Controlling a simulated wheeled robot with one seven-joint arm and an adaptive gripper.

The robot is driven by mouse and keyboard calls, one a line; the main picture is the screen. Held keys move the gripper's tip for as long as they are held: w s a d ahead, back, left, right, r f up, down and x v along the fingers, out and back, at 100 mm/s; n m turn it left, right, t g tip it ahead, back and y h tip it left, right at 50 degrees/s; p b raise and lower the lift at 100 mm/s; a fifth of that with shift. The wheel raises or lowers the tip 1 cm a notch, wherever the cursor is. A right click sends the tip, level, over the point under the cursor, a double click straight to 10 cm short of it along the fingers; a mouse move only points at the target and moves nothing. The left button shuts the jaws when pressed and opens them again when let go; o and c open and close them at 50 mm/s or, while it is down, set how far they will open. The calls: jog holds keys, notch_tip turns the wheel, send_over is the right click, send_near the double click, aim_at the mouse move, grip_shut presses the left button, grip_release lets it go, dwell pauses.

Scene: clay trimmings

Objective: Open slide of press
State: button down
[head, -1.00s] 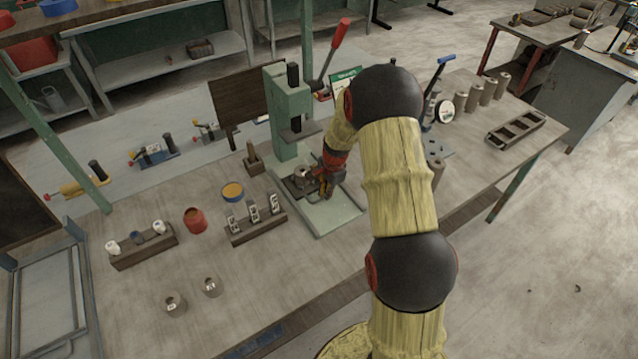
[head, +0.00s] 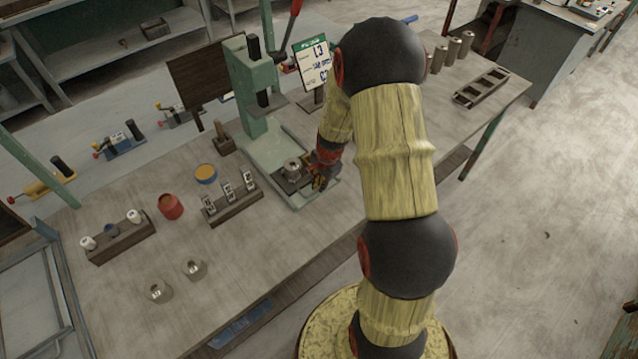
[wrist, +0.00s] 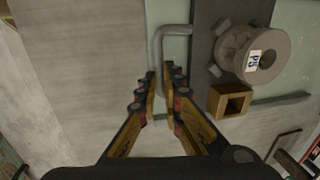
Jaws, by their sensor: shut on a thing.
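The green press (head: 252,85) stands on the bench, with its pale green base plate (head: 268,155) reaching to the front. Its dark slide (head: 284,184) is out near the front end of the base, clear of the ram. A round grey metal die (head: 293,168) sits on the slide; in the wrist view it (wrist: 236,45) carries a label that seems to read "P5". My gripper (head: 320,180) is at the slide's front. In the wrist view my gripper (wrist: 160,85) is shut on the grey U-shaped handle (wrist: 158,45) of the slide. A small square brass-coloured block (wrist: 232,101) is beside the die.
A rack with labelled pieces (head: 232,205), a blue-rimmed pot (head: 206,174) and a red pot (head: 170,206) stand left of the press. A sign (head: 312,65) stands behind my arm. An empty tray (head: 480,88) lies at right.

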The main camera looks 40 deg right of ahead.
jog(key=c, duration=2)
grip_release()
jog(key=shift+o, duration=0.4)
notch_tip(320, 180, up, 12)
jog(key=s, duration=0.2)
jog(key=shift+f, duration=0.15)
jog(key=shift+d, duration=0.1)
